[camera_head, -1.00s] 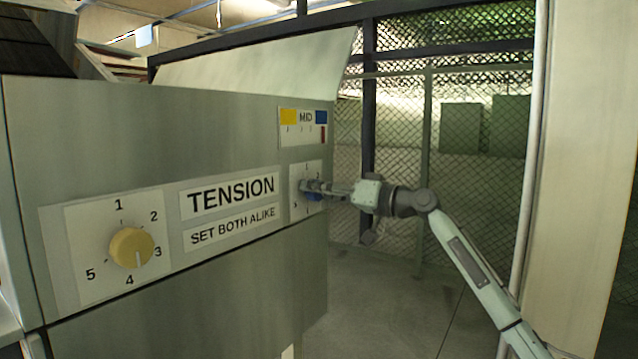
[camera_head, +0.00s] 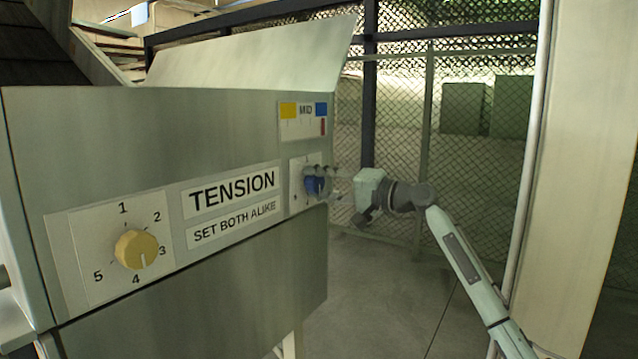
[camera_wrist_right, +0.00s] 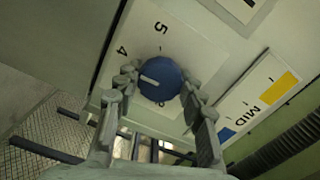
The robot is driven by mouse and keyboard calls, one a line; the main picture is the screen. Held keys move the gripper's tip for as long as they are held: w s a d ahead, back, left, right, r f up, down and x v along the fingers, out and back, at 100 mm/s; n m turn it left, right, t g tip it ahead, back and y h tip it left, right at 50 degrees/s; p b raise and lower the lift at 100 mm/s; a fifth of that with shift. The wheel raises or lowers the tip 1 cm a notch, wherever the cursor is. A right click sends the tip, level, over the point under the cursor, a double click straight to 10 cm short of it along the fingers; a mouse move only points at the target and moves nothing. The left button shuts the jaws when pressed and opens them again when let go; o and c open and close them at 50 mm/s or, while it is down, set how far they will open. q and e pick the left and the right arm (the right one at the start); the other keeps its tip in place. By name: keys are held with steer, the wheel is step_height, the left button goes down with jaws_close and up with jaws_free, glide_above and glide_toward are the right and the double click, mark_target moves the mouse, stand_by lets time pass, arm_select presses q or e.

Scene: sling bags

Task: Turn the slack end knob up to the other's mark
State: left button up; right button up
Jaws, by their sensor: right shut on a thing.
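The yellow knob (camera_head: 136,249) sits on the left dial of the grey panel. Its white line points down and slightly right, between 3 and 4 and closer to 4. The blue knob (camera_head: 314,184) is at the panel's right end. In the right wrist view the blue knob (camera_wrist_right: 160,80) has its white line pointing left, between the 4 and the hidden or unclear number below it. My right gripper (camera_wrist_right: 160,92) is shut on the blue knob, one finger on each side; it also shows in the head view (camera_head: 322,184). My left gripper is not in view.
A TENSION label (camera_head: 233,187) and a SET BOTH ALIKE label (camera_head: 234,222) lie between the dials. A MID plate (camera_head: 303,131) with yellow and blue patches is above the blue knob. A mesh fence (camera_head: 400,130) and pale post (camera_head: 585,150) stand right. The floor between is clear.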

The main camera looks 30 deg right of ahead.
steer(key=shift+r+m, duration=0.1)
steer(key=shift+m, duration=0.3)
steer(key=o, duration=1.2)
steer(key=v, duration=1.2)
